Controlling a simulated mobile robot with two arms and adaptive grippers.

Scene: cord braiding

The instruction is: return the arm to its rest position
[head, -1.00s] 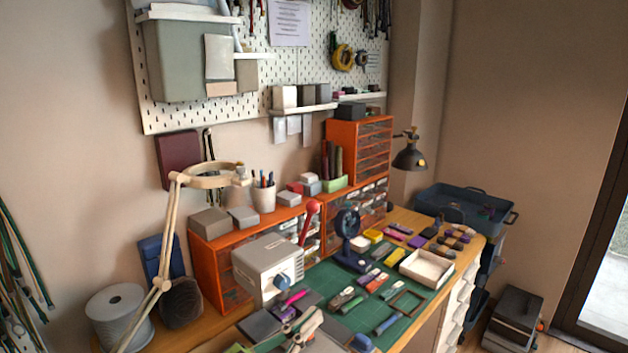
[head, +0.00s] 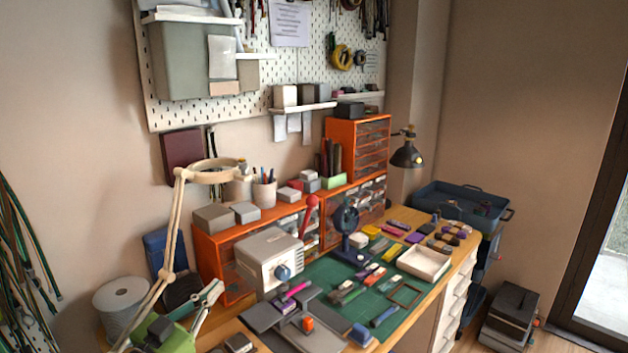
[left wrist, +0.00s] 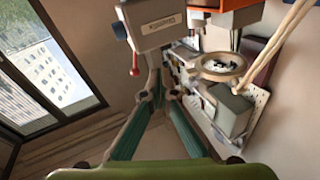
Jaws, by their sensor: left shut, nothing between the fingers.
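My left gripper (head: 210,295) is at the lower left in the head view, with its green body low in the picture. It is in front of the lamp arm and left of the grey machine. In the left wrist view, its two teal fingers (left wrist: 158,95) come together with nothing between them. The grey box-shaped machine (head: 268,258) with a blue knob and red-tipped lever stands on the bench; it also shows near the fingers in the left wrist view (left wrist: 160,22). My right gripper is in neither view.
A pale jointed ring lamp (head: 168,245) and a white cord spool (head: 120,302) are close to my left gripper. Orange drawer units (head: 212,262) line the wall. The green mat (head: 327,273) holds many small items and a white tray (head: 424,264).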

